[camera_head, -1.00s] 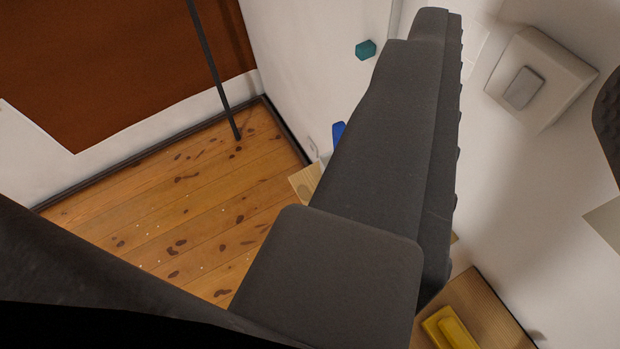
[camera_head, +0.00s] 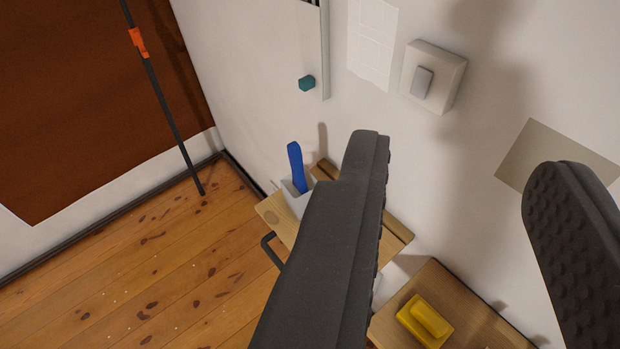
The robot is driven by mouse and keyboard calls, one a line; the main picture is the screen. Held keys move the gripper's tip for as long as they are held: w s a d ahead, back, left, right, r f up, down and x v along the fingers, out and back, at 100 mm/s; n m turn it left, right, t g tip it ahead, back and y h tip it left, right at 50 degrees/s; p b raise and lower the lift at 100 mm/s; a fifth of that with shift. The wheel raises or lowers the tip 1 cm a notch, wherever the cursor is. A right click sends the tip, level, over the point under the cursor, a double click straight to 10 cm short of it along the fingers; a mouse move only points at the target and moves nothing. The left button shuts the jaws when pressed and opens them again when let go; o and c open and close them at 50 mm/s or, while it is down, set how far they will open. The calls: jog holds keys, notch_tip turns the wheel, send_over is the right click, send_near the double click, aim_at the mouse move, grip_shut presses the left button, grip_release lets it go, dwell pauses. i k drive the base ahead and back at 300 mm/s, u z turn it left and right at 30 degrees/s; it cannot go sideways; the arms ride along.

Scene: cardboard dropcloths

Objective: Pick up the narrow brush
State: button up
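A blue upright handle (camera_head: 297,167) stands in a small white holder (camera_head: 296,198) on a wooden shelf or small table by the wall. It may be the narrow brush; no bristles show. My gripper (camera_head: 463,155) is open, with its two dark fingers wide apart and nothing between them. The left finger covers part of the wooden surface (camera_head: 271,214) beside the holder. The handle is to the left of that finger and outside the gap.
A yellow object (camera_head: 425,321) lies on a second wooden surface (camera_head: 467,320) at lower right. A white wall switch (camera_head: 433,76) and a teal knob (camera_head: 307,83) are above. A dark pole (camera_head: 172,110) with an orange clamp leans at left. The plank floor (camera_head: 140,290) is clear.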

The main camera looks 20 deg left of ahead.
aim_at(293, 150)
jog(key=i, duration=0.85)
jog(key=u, duration=0.05)
